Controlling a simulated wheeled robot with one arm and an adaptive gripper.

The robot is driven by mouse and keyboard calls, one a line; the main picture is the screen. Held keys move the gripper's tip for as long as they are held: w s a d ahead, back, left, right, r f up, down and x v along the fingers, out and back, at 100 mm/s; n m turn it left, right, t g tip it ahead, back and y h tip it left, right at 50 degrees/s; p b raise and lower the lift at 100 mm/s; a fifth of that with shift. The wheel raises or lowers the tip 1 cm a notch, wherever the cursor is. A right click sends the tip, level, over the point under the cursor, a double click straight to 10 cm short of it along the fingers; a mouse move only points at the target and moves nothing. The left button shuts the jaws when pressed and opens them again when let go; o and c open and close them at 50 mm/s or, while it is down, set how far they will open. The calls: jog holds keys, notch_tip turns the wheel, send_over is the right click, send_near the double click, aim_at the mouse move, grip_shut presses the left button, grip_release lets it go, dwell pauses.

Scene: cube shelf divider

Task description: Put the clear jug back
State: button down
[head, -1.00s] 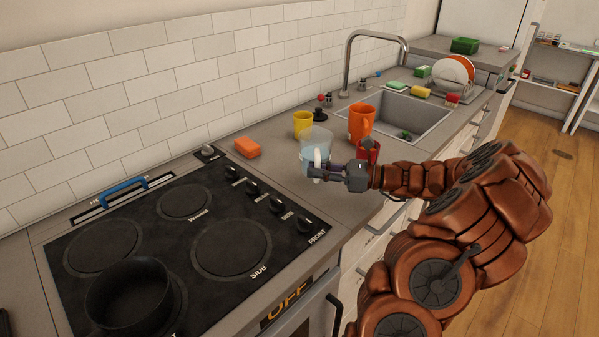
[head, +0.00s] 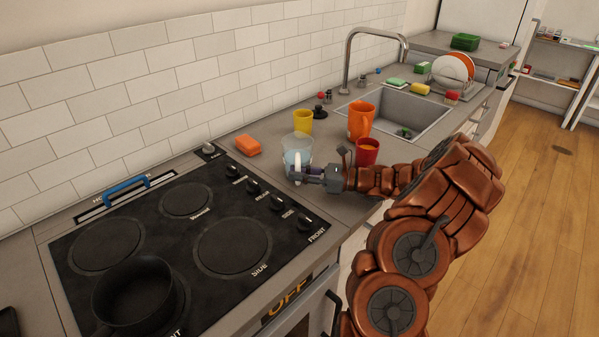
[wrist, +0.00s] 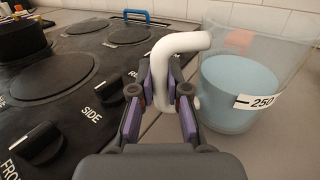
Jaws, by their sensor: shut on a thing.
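The clear jug (head: 298,149) has a white handle and a pale blue lower part. In the head view it is at the counter between the stove and the cups; I cannot tell whether its base touches the counter. In the wrist view the jug (wrist: 243,90) is upright on the right, with a "250" label. My gripper (head: 299,172) comes from the right and is shut on the jug's white handle. In the wrist view my gripper (wrist: 160,100) has a finger on each side of the handle's lower part.
The stove (head: 185,245) with a black pot (head: 138,295) is left of the jug. An orange sponge (head: 248,145), yellow cup (head: 303,121), orange jug (head: 361,120) and red cup (head: 367,152) stand around it. The sink (head: 400,115) is farther back.

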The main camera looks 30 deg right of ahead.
jog(key=c, duration=1.2)
grip_release()
jog(key=shift+f, duration=0.1)
jog(key=shift+o, duration=0.2)
